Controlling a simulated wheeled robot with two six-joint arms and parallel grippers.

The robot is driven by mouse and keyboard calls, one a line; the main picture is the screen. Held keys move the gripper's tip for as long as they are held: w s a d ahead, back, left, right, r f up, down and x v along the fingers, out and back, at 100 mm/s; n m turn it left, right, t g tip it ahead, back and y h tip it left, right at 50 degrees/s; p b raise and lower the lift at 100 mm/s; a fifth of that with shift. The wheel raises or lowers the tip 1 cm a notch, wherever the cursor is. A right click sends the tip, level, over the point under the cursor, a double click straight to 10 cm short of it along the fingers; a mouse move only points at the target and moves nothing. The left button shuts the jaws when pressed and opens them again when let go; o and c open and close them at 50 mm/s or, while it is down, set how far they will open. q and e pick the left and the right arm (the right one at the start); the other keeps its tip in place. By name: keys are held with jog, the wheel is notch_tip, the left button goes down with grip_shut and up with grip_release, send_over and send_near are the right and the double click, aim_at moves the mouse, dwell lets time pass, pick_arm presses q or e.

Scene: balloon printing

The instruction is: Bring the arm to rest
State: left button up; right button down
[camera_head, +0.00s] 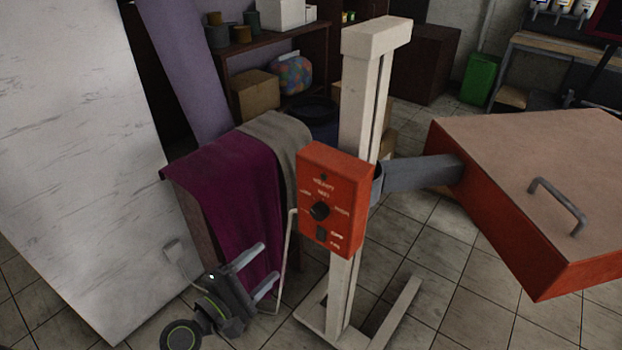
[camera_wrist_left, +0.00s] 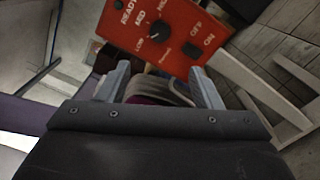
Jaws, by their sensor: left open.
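My left gripper (camera_head: 256,272) is in the lower left of the head view, open and empty, with its two grey fingers apart. They point up and right, below and left of a red control box (camera_head: 331,201) with a dark knob and a switch. In the left wrist view the gripper's fingers (camera_wrist_left: 164,88) stand apart with nothing between them. The control box (camera_wrist_left: 158,33) shows just beyond them at the top, apart from the fingers as far as I can tell. My right gripper is in neither view.
The control box is on a pale post (camera_head: 362,95) with floor legs. A grey arm joins it to a large red-sided panel (camera_head: 540,180) with a handle at the right. A purple cloth (camera_head: 225,190) hangs behind my gripper. A white board (camera_head: 75,150) stands at the left.

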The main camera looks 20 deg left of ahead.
pick_arm(q)
jog(key=s+a+f+m+g+y, duration=0.2)
jog(key=f, duration=0.8)
jog(key=s+a+f+m+g+y, duration=0.1)
jog(key=s+a+f+m+g, duration=0.15)
jog(key=f, duration=0.85)
jog(key=s+a+f+m+g+y, duration=0.2)
jog(key=f+g, duration=0.1)
jog(key=f, duration=0.7)
jog(key=s+f+m+g, duration=0.2)
jog(key=s+f+m, duration=0.2)
jog(key=s, duration=0.5)
jog(key=s+f+m+g+y, duration=0.1)
jog(key=s+f+m+g, duration=0.2)
jog(key=s+f, duration=0.6)
jog(key=s+f+m+g+y, duration=0.1)
jog(key=s+f+m+g, duration=0.2)
jog(key=s, duration=0.7)
notch_tip(320, 180, down, 4)
jog(key=shift+s+a+f+m, duration=0.1)
jog(key=shift+s+a+m, duration=0.3)
jog(key=shift+m, duration=0.85)
